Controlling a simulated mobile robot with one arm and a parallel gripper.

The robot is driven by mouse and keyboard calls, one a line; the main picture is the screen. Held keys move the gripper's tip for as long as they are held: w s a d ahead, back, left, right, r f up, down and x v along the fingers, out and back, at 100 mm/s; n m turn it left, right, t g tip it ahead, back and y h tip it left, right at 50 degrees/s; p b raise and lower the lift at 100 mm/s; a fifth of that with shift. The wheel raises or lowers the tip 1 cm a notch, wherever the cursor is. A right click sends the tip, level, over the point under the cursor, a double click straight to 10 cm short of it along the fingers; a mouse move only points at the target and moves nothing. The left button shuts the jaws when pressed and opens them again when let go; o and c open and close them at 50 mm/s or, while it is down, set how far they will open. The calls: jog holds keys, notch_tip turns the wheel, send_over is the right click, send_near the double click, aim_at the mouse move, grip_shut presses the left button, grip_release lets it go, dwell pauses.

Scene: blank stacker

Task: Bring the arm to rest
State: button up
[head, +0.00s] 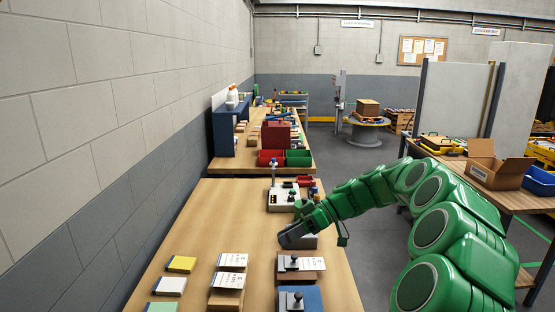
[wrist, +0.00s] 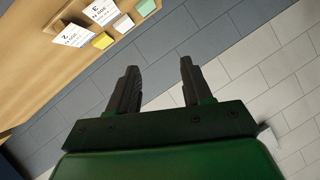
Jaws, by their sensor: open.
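My green arm comes in from the right in the head view and reaches left over the near table (head: 165,220). My gripper (head: 283,241) is at the arm's end, over the table and near a white control box. The wrist view shows my gripper (wrist: 158,72) open, with two dark fingers apart and nothing between them. Beyond the fingers in that view are the table edge and the grey block wall.
Yellow (head: 181,264), white and green blocks and white labelled cards (head: 232,260) lie at the table's near left. Two fixtures with black knobs (head: 293,262) stand near my gripper. The white control box (head: 284,199) is behind it. The table's left middle is clear.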

jog(key=s+a+r+m+h, duration=0.1)
jog(key=s+r+m+h, duration=0.15)
jog(key=s, duration=0.75)
jog(key=s+a+r+m+h, duration=0.1)
jog(key=s+r+m+h, duration=0.15)
jog(key=s, duration=0.85)
jog(key=s+d+f+m+h, duration=0.2)
jog(key=s+d+m, duration=0.1)
jog(key=s, duration=0.4)
jog(key=s+d+f+m+t+h, duration=0.1)
jog(key=s+d+f+m+h, duration=0.1)
jog(key=s+d, duration=0.4)
jog(key=s+d+f+m+h, duration=0.2)
jog(key=s+d+m, duration=0.3)
jog(key=s, duration=0.3)
jog(key=shift+s+f+t+h, duration=0.15)
jog(key=shift+f+t+h, duration=0.15)
jog(key=shift+h, duration=0.5)
